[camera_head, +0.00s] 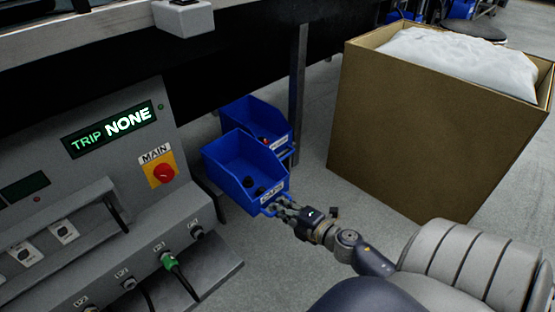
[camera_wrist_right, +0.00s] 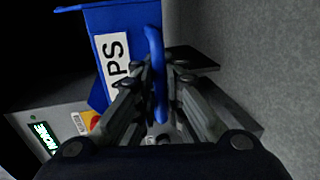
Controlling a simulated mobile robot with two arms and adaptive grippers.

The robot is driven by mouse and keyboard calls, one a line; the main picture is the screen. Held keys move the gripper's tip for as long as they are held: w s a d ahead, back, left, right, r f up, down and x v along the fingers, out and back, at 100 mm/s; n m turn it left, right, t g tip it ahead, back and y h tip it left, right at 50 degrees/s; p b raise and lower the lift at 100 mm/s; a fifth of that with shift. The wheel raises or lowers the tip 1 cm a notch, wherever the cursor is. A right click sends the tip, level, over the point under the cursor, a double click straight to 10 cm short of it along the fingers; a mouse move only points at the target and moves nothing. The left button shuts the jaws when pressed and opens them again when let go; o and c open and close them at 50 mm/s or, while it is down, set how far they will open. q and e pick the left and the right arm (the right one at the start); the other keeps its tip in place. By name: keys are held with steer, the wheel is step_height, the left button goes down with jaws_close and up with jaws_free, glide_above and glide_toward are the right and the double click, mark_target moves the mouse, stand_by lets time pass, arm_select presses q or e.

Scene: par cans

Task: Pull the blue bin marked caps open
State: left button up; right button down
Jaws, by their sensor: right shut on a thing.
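The blue bin marked caps (camera_head: 227,160) is in the middle of the head view, with a few dark round pieces inside. Its white label shows "APS" in the right wrist view, where the bin (camera_wrist_right: 130,20) fills the upper left. My right gripper (camera_head: 277,207) is at the bin's front. In the right wrist view my right gripper (camera_wrist_right: 160,88) is shut on the blue handle (camera_wrist_right: 156,60) of the bin, one finger on each side. The bin stands forward of the other blue bin. My left gripper is not in view.
A second blue bin (camera_head: 252,112) with a red piece sits behind. A grey panel (camera_head: 130,180) with a "TRIP NONE" display and a red MAIN switch (camera_head: 163,172) stands left. A large cardboard box (camera_head: 410,130) stands right. Grey floor lies between.

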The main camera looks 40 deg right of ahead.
steer(key=c, duration=2)
jaws_free()
steer(key=shift+a, duration=0.1)
steer(key=shift+o, duration=0.2)
steer(key=shift+s, duration=0.1)
steer(key=v, duration=1.1)
steer(key=shift+s+r, duration=0.15)
steer(key=shift+s, duration=0.25)
